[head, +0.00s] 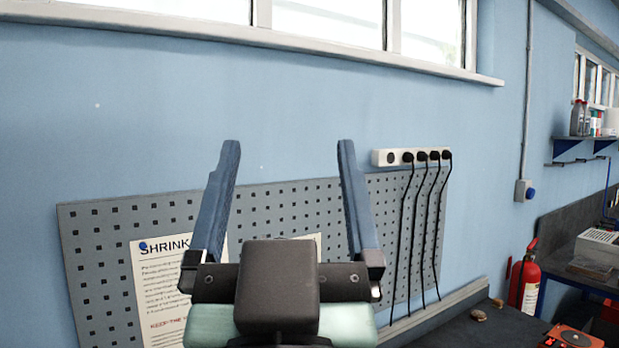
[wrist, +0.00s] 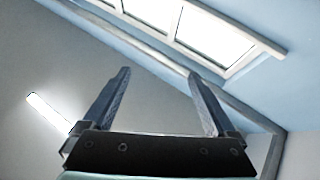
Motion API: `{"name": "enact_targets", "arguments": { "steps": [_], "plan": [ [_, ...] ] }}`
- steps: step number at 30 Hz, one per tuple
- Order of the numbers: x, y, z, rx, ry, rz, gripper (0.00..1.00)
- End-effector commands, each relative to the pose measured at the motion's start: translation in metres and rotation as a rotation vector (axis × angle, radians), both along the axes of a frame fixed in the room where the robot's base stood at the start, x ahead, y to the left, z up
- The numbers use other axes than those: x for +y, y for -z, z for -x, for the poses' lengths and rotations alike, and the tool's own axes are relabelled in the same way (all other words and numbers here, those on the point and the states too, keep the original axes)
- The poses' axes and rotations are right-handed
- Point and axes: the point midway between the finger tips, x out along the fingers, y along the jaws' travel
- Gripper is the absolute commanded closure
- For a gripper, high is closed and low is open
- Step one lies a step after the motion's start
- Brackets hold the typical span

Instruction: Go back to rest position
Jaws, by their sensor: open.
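My gripper (head: 288,150) is raised in the middle of the head view, in front of the blue wall and the pegboard. Its two blue-grey fingers point up and stand wide apart, with nothing between them. In the wrist view my gripper (wrist: 157,75) also shows open and empty. That view looks up at the windows, the upper wall and the ceiling.
A grey pegboard (head: 100,240) with a printed sheet (head: 160,285) stands behind the gripper. A power strip (head: 382,158) with several black cables hangs at its right. A red fire extinguisher (head: 524,280) and a dark bench (head: 470,325) are at lower right. Windows (head: 330,18) run above.

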Motion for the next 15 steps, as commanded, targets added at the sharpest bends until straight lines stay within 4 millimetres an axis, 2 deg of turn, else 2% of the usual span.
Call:
{"name": "enact_targets", "arguments": {
  "steps": [1,4,7,15],
  "plan": [
    [-0.009,-0.017,0.014,-0.068,0.022,-0.001,0.08],
    [-0.017,-0.034,0.031,-0.144,0.043,-0.001,0.08],
    [-0.019,-0.039,0.037,-0.168,0.049,-0.001,0.08],
    [-0.018,-0.038,0.036,-0.164,0.047,-0.001,0.08]
  ]
}}
